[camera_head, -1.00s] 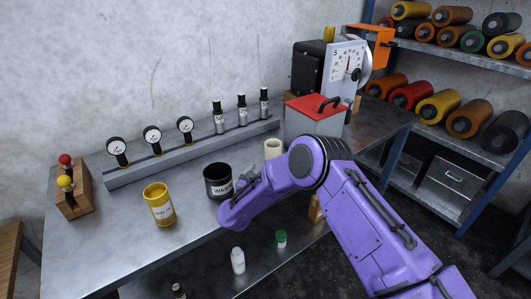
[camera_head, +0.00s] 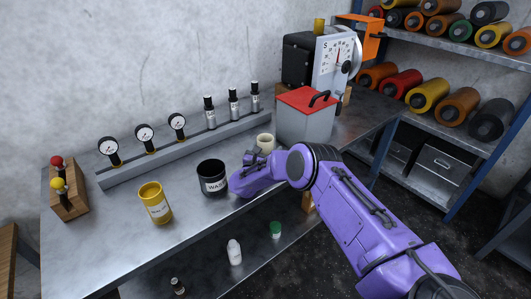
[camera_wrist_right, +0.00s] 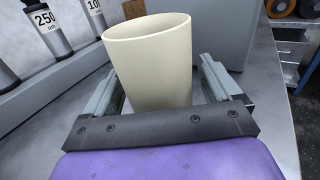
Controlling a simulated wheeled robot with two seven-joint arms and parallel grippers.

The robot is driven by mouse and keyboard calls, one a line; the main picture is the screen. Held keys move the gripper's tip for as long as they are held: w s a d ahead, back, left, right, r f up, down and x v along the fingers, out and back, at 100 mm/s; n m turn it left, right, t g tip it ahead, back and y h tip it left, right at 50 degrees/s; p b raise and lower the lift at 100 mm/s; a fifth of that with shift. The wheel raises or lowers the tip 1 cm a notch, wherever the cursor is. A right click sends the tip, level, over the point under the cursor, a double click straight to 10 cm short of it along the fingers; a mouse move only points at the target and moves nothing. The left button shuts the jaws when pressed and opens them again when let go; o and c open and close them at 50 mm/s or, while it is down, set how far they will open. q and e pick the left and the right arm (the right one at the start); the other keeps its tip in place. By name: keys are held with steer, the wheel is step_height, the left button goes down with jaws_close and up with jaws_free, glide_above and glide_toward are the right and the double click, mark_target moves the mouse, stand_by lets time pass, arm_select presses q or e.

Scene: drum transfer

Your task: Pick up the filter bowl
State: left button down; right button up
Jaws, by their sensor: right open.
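A cream, open-topped bowl (camera_head: 265,141), which I take to be the filter bowl, stands upright on the metal bench in front of a grey box with a red lid. My right gripper (camera_head: 257,154) is at its near side. In the right wrist view the cream bowl (camera_wrist_right: 150,62) is large and stands between the two fingers of the open right gripper (camera_wrist_right: 162,85). I see no clear grip on it; its lower part is hidden by the gripper's palm. My left gripper is not in view.
A black cup marked WASTE (camera_head: 212,180) stands close left of my right gripper. A yellow cup (camera_head: 155,203) is further left. The red-lidded box (camera_head: 305,118) is just behind the cream bowl. A rail with gauges and labelled cylinders (camera_head: 190,145) runs along the back.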

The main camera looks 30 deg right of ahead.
steer(key=c, duration=1.2)
steer(key=shift+r, duration=0.1)
steer(key=c, duration=0.3)
steer(key=shift+r, duration=0.1)
steer(key=shift+c, duration=0.2)
